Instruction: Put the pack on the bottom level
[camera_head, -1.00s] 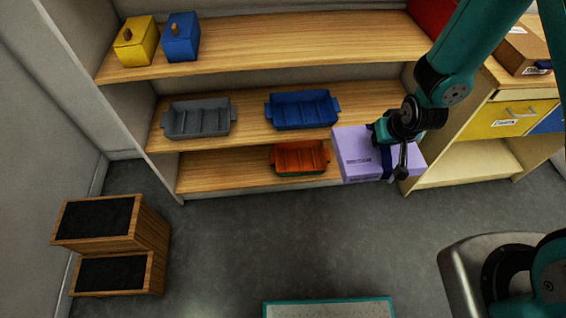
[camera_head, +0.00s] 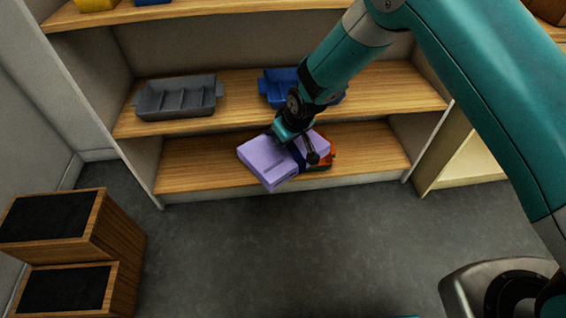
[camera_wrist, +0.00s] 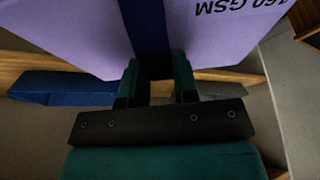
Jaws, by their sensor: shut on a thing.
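The pack (camera_head: 268,162) is a lilac box with a dark blue band. My gripper (camera_head: 298,150) is shut on it, gripping at the band. In the head view the pack is tilted and appears in front of the bottom level (camera_head: 200,165), a wooden shelf board. Whether it touches the board I cannot tell. In the wrist view the pack (camera_wrist: 210,45) fills the top, with the band between the fingers (camera_wrist: 158,85) and printed text at the right.
A grey tray (camera_head: 178,98) and a blue tray (camera_head: 278,88) stand on the middle shelf. Bare board shows left and right on the bottom level. A wooden step stool (camera_head: 100,235) stands at left.

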